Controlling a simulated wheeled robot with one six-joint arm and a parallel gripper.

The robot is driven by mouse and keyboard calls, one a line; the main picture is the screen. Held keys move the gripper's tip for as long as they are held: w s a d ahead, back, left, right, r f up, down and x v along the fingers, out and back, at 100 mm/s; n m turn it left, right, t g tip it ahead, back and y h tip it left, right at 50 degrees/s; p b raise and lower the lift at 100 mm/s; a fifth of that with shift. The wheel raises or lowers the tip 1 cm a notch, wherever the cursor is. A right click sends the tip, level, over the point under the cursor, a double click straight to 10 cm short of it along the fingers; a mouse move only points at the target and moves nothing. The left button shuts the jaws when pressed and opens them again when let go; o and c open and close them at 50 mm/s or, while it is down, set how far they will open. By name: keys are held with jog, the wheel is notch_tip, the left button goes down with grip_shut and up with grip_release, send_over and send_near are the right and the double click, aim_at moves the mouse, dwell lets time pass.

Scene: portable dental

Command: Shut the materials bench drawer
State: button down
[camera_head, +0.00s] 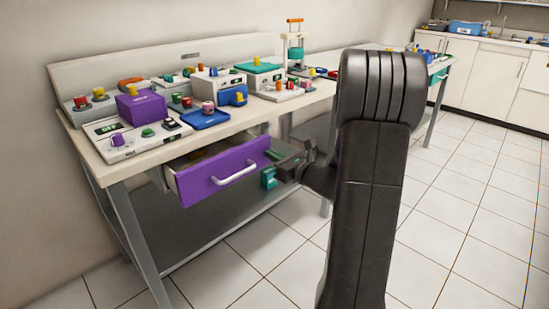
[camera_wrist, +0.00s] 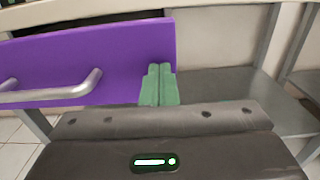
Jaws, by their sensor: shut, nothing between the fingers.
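The materials bench drawer (camera_head: 221,177) has a purple front and a pale bar handle (camera_head: 234,174). It stands pulled out from under the bench top, and part of its inside shows. My gripper (camera_head: 268,178) is at the right end of the drawer front, with green fingertips. In the wrist view the drawer front (camera_wrist: 90,52) fills the upper left, with its handle (camera_wrist: 55,93) at left. My gripper (camera_wrist: 159,84) is shut and empty there, its fingers together over the front's right end. I cannot tell whether they touch it.
The bench top (camera_head: 94,146) holds boxes, a blue tray (camera_head: 205,119) and several colourful small items. A lower shelf (camera_head: 200,235) runs under the drawer between grey legs (camera_head: 138,243). White cabinets (camera_head: 490,82) stand at the back right. The tiled floor (camera_head: 465,210) at right is clear.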

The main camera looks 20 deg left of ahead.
jog(key=x, duration=0.9)
jog(key=shift+p, duration=0.35)
jog(key=shift+a, duration=0.15)
jog(key=shift+w+r, duration=0.1)
jog(key=shift+r, duration=0.05)
jog(key=shift+r, duration=0.1)
jog(key=p+v, duration=0.2)
jog(key=v, duration=1.2)
jog(key=shift+f, duration=0.3)
